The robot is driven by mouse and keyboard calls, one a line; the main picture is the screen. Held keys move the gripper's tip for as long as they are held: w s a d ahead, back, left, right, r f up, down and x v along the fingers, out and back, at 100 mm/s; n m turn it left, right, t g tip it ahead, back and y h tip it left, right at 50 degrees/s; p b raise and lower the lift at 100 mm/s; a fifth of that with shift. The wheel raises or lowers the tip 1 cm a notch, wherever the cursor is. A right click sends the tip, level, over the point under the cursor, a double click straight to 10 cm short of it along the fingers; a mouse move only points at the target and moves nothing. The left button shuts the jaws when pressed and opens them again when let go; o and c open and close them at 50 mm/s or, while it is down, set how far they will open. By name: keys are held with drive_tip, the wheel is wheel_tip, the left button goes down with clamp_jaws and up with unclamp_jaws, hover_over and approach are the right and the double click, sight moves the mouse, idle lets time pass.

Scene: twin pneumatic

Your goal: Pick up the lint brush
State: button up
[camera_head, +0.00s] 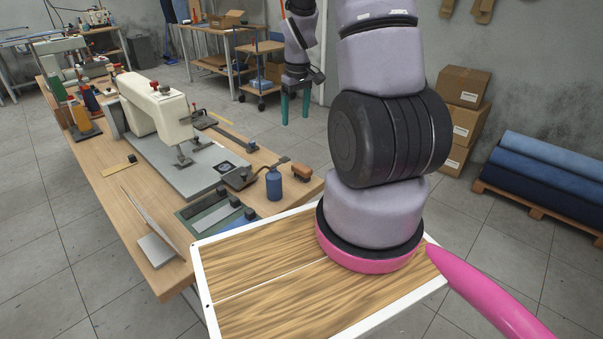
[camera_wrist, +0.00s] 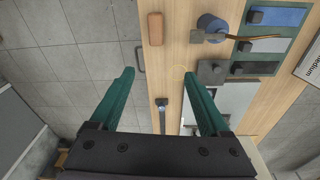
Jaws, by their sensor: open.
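A small brown block-shaped brush, which I take to be the lint brush (camera_head: 301,173), lies near the right edge of the sewing table. In the wrist view the brush (camera_wrist: 155,28) is at the top centre, near the table edge. My gripper (camera_head: 295,118) points down with its two green fingers apart and empty. In the wrist view my gripper (camera_wrist: 158,74) is open, and the brush lies beyond the fingertips, not between them. Nothing covers the brush.
A white sewing machine (camera_head: 158,106) stands farther left on the table (camera_head: 120,208). Cardboard boxes (camera_head: 464,88) and fabric rolls (camera_head: 545,172) are at the right.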

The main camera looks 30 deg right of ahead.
drive_tip(key=n+g, duration=0.1)
drive_tip(key=n, duration=0.1)
hover_over(302, 167)
wheel_tip(302, 167, down, 14)
drive_tip(key=shift+s+d+f, duration=0.1)
drive_tip(key=shift+f, duration=3)
clamp_jaws()
